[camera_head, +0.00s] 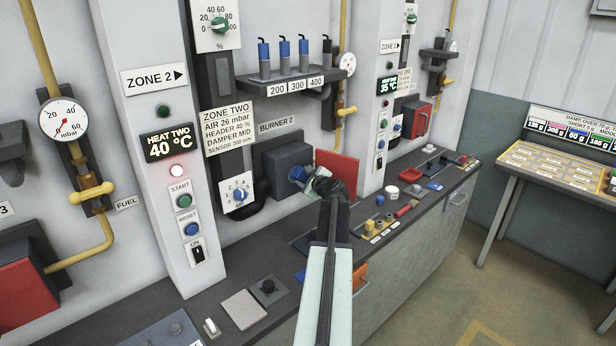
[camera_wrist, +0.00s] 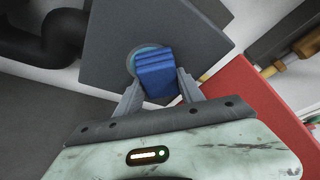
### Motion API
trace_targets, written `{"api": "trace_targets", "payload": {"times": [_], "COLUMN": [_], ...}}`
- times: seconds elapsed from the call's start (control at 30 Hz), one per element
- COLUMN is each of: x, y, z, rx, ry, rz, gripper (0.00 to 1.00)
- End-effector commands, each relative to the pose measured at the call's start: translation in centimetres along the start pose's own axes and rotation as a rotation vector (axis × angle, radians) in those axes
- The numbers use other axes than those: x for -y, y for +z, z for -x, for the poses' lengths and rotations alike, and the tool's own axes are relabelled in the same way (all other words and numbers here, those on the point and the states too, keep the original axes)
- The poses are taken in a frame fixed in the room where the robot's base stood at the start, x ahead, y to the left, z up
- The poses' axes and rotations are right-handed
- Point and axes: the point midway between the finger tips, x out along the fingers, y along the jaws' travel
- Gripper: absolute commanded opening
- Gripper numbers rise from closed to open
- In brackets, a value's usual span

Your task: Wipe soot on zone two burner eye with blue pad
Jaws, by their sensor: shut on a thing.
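The zone two burner is a dark grey box (camera_head: 272,165) on the wall under the BURNER 2 label; its front plate fills the top of the wrist view (camera_wrist: 190,30). The burner eye (camera_wrist: 131,62) shows as a pale blue-grey round rim, mostly covered by the blue pad. The blue pad (camera_wrist: 155,75) is ribbed and sits between my gripper's fingers (camera_wrist: 160,84), over the eye; it also shows in the head view (camera_head: 298,174). My gripper (camera_head: 312,184) is shut on it. I cannot tell whether the pad touches the eye, and no soot can be made out.
An open red door (camera_head: 336,172) stands just right of the burner and my gripper, also in the wrist view (camera_wrist: 262,115). The dark counter (camera_head: 350,225) below holds several small items. A shelf (camera_head: 292,84) with blue-topped cylinders is above. A ZONE 2 pillar (camera_head: 170,210) stands left.

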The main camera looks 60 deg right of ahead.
Motion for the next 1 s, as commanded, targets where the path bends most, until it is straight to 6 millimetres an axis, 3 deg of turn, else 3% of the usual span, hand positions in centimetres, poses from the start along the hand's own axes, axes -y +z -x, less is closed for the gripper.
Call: {"api": "trace_targets", "payload": {"times": [0.37, 0.7, 1.0], "x": [-1.2, -3.4, -3.5], "y": [1.0, 3.2, 3.3], "z": [0.5, 1.1, 1.1], "rx": [0.0, 0.001, 0.001], "ry": [0.0, 0.001, 0.001], "rz": [0.0, 0.0, -0.001], "gripper": [0.13, 0.13, 0.13]}}
